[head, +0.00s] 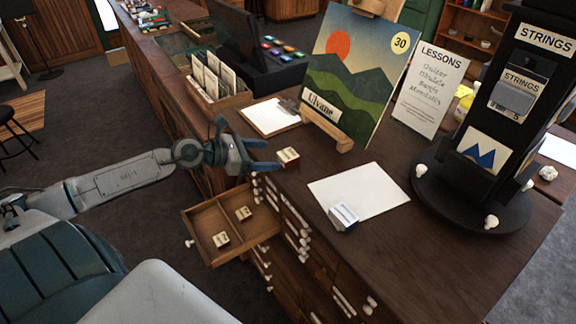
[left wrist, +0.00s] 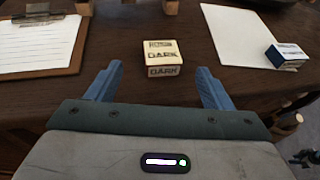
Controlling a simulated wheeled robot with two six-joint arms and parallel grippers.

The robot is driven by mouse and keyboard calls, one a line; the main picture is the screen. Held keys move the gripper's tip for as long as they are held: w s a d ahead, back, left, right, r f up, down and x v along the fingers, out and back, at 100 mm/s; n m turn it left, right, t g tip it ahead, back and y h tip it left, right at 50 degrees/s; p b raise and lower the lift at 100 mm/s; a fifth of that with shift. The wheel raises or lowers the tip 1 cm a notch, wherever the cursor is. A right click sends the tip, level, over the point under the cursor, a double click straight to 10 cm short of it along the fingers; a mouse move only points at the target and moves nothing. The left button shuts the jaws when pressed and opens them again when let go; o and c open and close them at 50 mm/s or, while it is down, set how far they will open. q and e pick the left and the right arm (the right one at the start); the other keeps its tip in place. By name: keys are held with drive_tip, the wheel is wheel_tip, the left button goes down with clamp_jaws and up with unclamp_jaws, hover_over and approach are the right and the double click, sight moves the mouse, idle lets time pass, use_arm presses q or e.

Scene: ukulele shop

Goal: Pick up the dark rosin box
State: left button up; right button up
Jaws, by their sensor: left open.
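The dark rosin box (head: 288,156) is a small cream and brown block on the counter's left edge. In the left wrist view the box (left wrist: 162,58) shows the word DARK on its top and front. My left gripper (head: 278,156) is open beside the box, at the counter edge. In the left wrist view the box lies ahead of and between the two blue fingers (left wrist: 159,70), which are apart and do not appear to touch it. My right gripper is not in view.
Below the counter edge, an open drawer (head: 206,213) holds two small boxes in separate compartments. On the counter are a white sheet (head: 370,190), a white and blue box (head: 343,216), a clipboard (head: 270,117), a landscape picture (head: 350,85) and a black strings stand (head: 468,210).

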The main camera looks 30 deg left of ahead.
sight(281, 156)
use_arm(q)
drive_tip(key=shift+w+d+f, duration=0.15)
drive_tip(key=shift+w+d, duration=0.05)
drive_tip(key=shift+w, duration=0.2)
drive_tip(key=shift+w+d+f+b, duration=0.25)
drive_tip(key=shift+w+d+b, duration=0.1)
drive_tip(key=shift+b, duration=0.3)
drive_tip(key=shift+b+x, duration=0.6)
drive_tip(key=shift+x, duration=1.4)
drive_tip(key=shift+s, duration=0.1)
drive_tip(key=c, duration=1.2)
drive_tip(key=shift+o, duration=0.2)
